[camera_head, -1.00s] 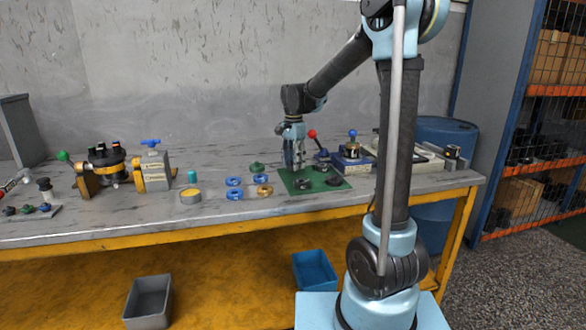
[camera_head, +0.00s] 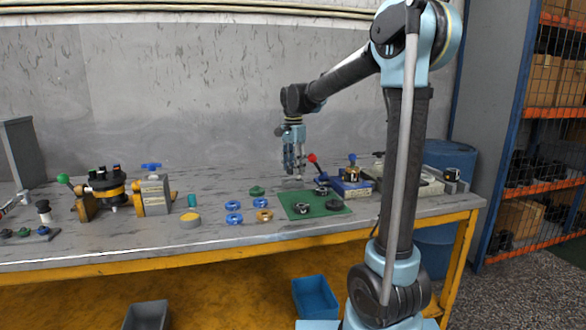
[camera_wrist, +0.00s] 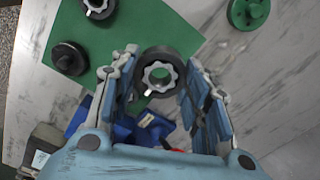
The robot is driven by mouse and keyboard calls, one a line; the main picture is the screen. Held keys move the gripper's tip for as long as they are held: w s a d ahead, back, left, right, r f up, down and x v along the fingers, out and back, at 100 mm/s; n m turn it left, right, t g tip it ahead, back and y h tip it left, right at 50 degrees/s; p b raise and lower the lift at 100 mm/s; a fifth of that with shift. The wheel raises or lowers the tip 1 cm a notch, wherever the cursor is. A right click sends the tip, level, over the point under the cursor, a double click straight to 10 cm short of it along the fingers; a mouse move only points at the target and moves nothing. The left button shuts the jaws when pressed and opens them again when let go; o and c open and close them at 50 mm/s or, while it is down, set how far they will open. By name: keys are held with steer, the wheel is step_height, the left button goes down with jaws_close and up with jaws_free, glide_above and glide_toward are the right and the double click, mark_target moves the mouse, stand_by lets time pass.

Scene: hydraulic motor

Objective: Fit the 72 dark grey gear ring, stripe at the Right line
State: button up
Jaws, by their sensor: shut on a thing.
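My gripper (camera_wrist: 162,80) is shut on a dark grey ring (camera_wrist: 180,62) with a light toothed inner edge, held between the fingers. A small light mark shows at its lower left; I cannot read a number or tell whether this is the stripe. In the head view my gripper (camera_head: 293,174) is above the bench, at the back left of the green mat (camera_head: 290,198), with the ring small below the fingers. I cannot make out the Right line in any view.
Several dark parts, including a light-centred ring (camera_head: 302,208) and a black disc (camera_head: 334,204), lie on or by the mat. Blue rings (camera_head: 233,206) and a brass ring (camera_head: 264,215) lie left. A blue fixture (camera_head: 350,185) and a red-knobbed lever (camera_head: 312,158) stand right. A black-and-yellow unit (camera_head: 108,188) stands far left.

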steer(key=shift+r, duration=0.15)
steer(key=shift+r, duration=0.6)
